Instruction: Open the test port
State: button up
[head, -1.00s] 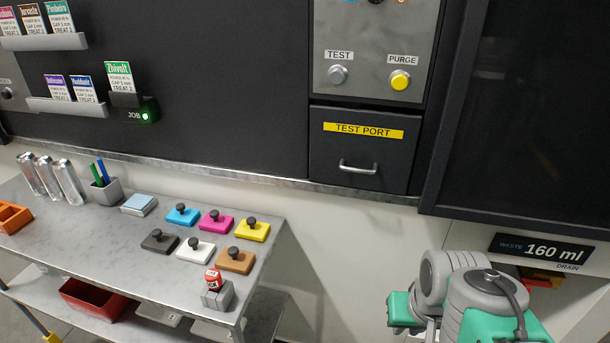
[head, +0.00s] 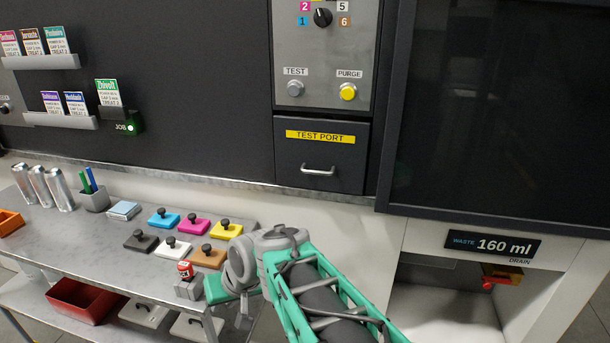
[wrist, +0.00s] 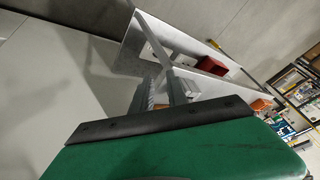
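The test port (head: 321,158) is a dark square front with a yellow label and a silver bar handle (head: 318,171). It sits shut in the dark machine wall, below the TEST and PURGE buttons. My arm reaches up from the bottom of the head view. My gripper (wrist: 162,92) is below and left of the port, near the front right corner of the table, with nothing visible in it. In the wrist view its two grey ridged fingers show close together above the green housing, and their gap is unclear. The port is not visible in the wrist view.
A metal table (head: 90,235) at left holds several coloured pads, a small red-topped item (head: 185,270) on a grey block, cans and a pen cup. A ledge (head: 230,185) runs below the port. A waste display (head: 492,245) and drain bay are at right.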

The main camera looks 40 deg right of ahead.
aim_at(321, 173)
jog(key=w+d+r+m+t, duration=0.3)
jog(key=w+d+m+t, duration=0.1)
jog(key=d, duration=0.5)
jog(key=w+d+r+m+t, duration=0.4)
jog(key=d, duration=0.6)
jog(key=s+d+r+m+t+h, duration=0.2)
jog(key=s+d+r+m+t, duration=0.15)
jog(key=d, duration=0.35)
jog(key=s+d+r+m+t+h, duration=0.2)
jog(key=s+d+r+m, duration=0.25)
jog(key=d, duration=0.25)
jog(key=shift+n, duration=0.3)
jog(key=w, duration=0.2)
jog(key=w+p, duration=0.1)
jog(key=w, duration=0.2)
jog(key=w+d+r, duration=0.1)
jog(key=w, duration=0.1)
jog(key=shift+w, duration=0.35)
grip_shut()
